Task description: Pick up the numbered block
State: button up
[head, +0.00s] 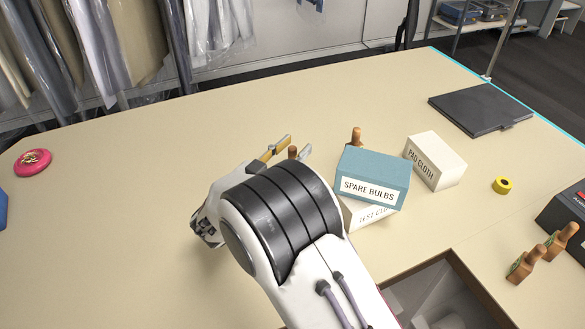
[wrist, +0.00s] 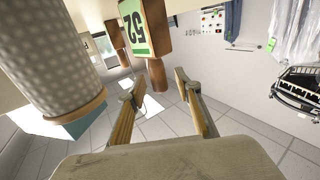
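The numbered block (wrist: 145,28) is wooden with a green label reading 52, at the top of the wrist view, which looks inverted. Its brown peg-like handle (wrist: 157,74) shows between the fingers. My gripper (wrist: 154,88) is open, with nothing gripped; one finger is on each side of the handle in the picture. I cannot tell whether they reach it in depth. In the head view my gripper (head: 297,143) is partly hidden behind my arm, and a brown wooden top (head: 293,153) shows between its fingers.
A teal SPARE BULBS box (head: 373,176) rests on a TEST CLOTH box (head: 368,212), beside a PAD CLOTH box (head: 436,160). Another wooden piece (head: 357,137) stands behind. A speckled grey cylinder (wrist: 48,60) is close in the wrist view. The table's left is mostly clear.

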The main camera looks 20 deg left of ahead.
grip_shut()
jog(key=shift+r, duration=0.15)
jog(key=shift+r, duration=4.9)
